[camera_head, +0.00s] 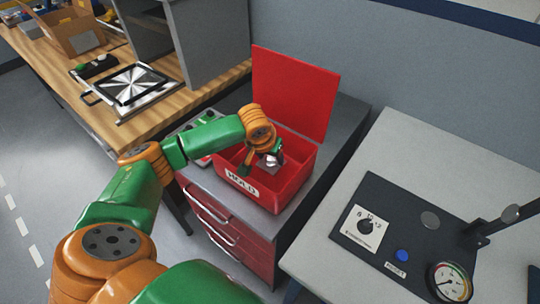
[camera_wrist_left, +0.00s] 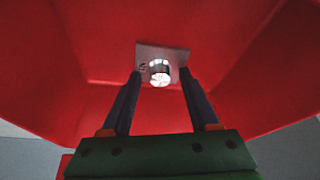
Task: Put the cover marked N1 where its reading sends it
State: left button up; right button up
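The cover (camera_wrist_left: 147,53) is a small pale metal square plate with a shiny round knob. In the head view the cover (camera_head: 268,161) is inside the red HOLD box (camera_head: 291,197). A dark mark shows on the plate, too small to read. My left gripper (camera_wrist_left: 161,73) points into the box, its two fingers apart, one on each side of the knob and clear of it. The plate reaches past the fingertips. My left gripper (camera_head: 270,156) is low inside the box in the head view. Whether the cover rests on the box floor is unclear. My right gripper is out of view.
The box lid (camera_head: 295,92) stands open at the back. The box sits on a grey cabinet (camera_head: 343,122) with red drawers. At right a pale table (camera_head: 424,143) bears a dark gauge fixture (camera_head: 380,208) with a dial (camera_head: 450,282). A wooden bench (camera_head: 57,77) is at left.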

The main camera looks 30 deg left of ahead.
pick_arm(q)
jog(key=shift+r, duration=0.15)
jog(key=v, duration=1.2)
jog(key=shift+p, duration=0.35)
